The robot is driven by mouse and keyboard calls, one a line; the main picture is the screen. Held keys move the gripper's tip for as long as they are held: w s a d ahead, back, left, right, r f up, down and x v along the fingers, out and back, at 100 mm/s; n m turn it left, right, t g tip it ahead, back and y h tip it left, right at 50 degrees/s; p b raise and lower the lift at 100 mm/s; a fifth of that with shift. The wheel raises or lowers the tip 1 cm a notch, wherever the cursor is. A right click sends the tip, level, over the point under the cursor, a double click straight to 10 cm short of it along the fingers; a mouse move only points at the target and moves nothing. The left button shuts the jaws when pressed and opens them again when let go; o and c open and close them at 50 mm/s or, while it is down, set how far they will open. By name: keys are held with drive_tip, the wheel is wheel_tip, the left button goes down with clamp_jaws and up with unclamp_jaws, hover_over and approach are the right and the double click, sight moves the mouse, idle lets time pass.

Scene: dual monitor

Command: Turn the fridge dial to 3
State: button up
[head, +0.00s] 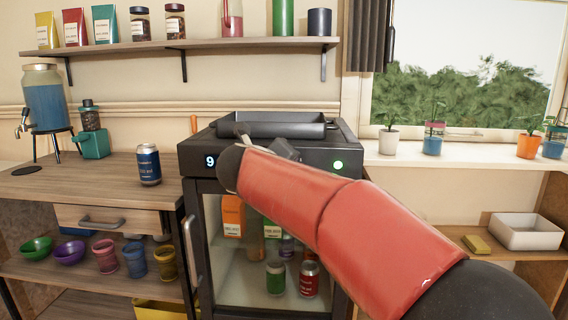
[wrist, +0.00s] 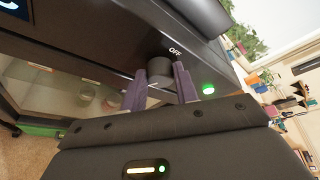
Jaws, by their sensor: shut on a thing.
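The black fridge (head: 197,168) stands in the middle of the head view, with a lit display (head: 210,161) reading 9 at the left of its top panel. In the wrist view, the round dark dial (wrist: 160,68) sits on the panel below the word OFF. My gripper (wrist: 163,84) has one finger on each side of the dial and is shut on it. In the head view my red arm hides the dial and the gripper fingers. The display is cut off at the wrist view's top left corner.
A green light (head: 338,165) glows on the panel's right; it also shows in the wrist view (wrist: 208,88). A black tray (head: 270,128) sits on the fridge top. A blue can (head: 149,164) stands on the wooden counter (head: 95,180) at left. Potted plants line the windowsill at right.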

drive_tip(key=shift+f, duration=0.1)
idle(0.5)
drive_tip(key=o, duration=1)
drive_tip(key=shift+c, duration=0.2)
drive_tip(key=v, duration=0.7)
drive_tip(key=shift+s, duration=0.35)
